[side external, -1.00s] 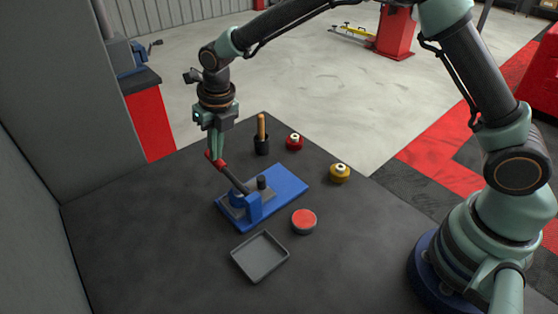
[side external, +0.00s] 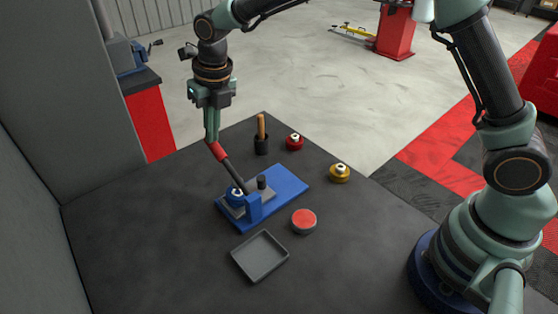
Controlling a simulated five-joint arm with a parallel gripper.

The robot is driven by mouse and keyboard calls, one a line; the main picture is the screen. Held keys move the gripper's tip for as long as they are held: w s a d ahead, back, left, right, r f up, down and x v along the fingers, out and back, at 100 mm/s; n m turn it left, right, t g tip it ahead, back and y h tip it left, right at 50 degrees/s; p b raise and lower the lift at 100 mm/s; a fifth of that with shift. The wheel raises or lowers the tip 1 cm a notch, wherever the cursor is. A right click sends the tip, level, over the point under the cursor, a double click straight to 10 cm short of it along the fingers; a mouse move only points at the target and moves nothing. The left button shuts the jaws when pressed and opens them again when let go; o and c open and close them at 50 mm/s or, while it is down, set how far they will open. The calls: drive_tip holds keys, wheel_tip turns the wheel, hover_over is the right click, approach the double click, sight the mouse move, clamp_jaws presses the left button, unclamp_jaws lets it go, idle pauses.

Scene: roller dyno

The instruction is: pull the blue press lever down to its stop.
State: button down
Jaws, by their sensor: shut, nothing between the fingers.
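The blue press (side external: 288,184) stands on the dark bench, with a blue base plate and a blue upright bracket. Its lever (side external: 235,173) is a dark bar with a red grip (side external: 217,150) at its end. The lever slants up and to the left from the press, its grip raised well above the base. My gripper (side external: 211,138) is shut and points down at the upper end of the red grip. Its fingertips overlap the grip's end in the picture; I cannot tell whether they touch it. No object shows held between the fingers.
A grey tray (side external: 260,257) lies in front of the press, and a red-topped round tin (side external: 304,221) is to its right. Behind stand a dark cup with a wooden handle (side external: 262,128), a red knob-like piece (side external: 294,142) and a yellow one (side external: 340,173). The bench's left side is clear.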

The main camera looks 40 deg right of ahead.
drive_tip(key=shift+r, duration=2.65)
drive_tip(key=shift+d+r, duration=0.2)
drive_tip(key=s+d+r+m+t, duration=0.1)
drive_tip(key=s+d+r+m, duration=0.4)
drive_tip(key=m, duration=0.4)
drive_tip(key=s+d+r+m+t, duration=0.1)
drive_tip(key=s+d+r+m, duration=0.1)
drive_tip(key=s+d+m, duration=0.6)
drive_tip(key=s+d+f+m+t, duration=0.1)
drive_tip(key=s+d+m, duration=0.5)
drive_tip(key=m, duration=1.3)
drive_tip(key=shift+s+d+f+t+h, duration=0.3)
drive_tip(key=shift+s+f+h, duration=0.1)
drive_tip(key=shift+s+f, duration=0.2)
